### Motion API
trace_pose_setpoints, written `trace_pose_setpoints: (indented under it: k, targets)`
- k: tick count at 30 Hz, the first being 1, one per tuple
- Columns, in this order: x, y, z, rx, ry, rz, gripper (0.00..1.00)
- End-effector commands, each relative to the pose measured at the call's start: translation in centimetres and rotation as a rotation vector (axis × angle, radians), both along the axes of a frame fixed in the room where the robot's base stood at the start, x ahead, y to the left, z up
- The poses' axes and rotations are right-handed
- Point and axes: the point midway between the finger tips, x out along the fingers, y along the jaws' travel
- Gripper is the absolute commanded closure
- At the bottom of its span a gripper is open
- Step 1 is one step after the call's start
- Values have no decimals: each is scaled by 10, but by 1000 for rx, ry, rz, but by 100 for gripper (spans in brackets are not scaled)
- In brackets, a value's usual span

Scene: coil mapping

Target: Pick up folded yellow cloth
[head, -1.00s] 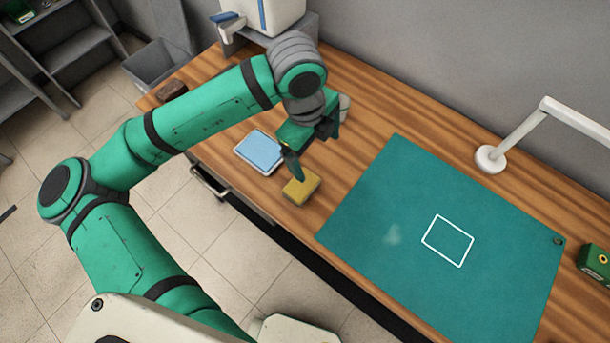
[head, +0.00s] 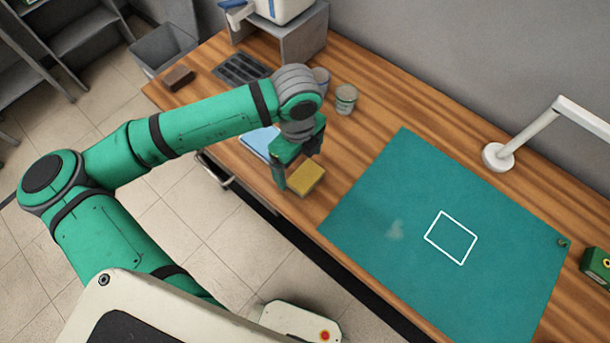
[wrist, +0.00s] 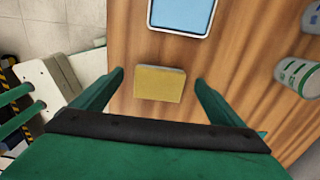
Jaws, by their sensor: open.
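The folded yellow cloth (head: 306,177) lies on the wooden table near its front edge, left of the green mat. In the wrist view the cloth (wrist: 160,83) lies flat, ahead of my gripper and between the lines of its two fingers. My gripper (head: 290,172) is beside and above the cloth in the head view, with one finger hanging at the cloth's left. The wrist view shows both fingers of my gripper (wrist: 160,78) spread wide with nothing held. The height of the fingertips above the table is hard to tell.
A blue tray-like item (wrist: 182,14) lies close behind the cloth. A green mat (head: 375,205) with a white outlined square covers the table to the right. Cups (head: 345,98) stand farther back. A white lamp (head: 497,156) stands at the back right.

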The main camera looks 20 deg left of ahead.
Motion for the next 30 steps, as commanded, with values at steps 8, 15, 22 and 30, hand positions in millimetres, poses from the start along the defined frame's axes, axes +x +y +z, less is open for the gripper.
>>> trace_pose_setpoints:
  k: [8, 15, 22, 30]
  targets:
    - [0, -3, -25, -1, 0, -5, 8]
    - [-1, 0, -25, 0, 0, -1, 17]
    - [-1, 0, -25, 0, 0, 0, 52]
    - [0, -1, -23, 0, -1, -1, 55]
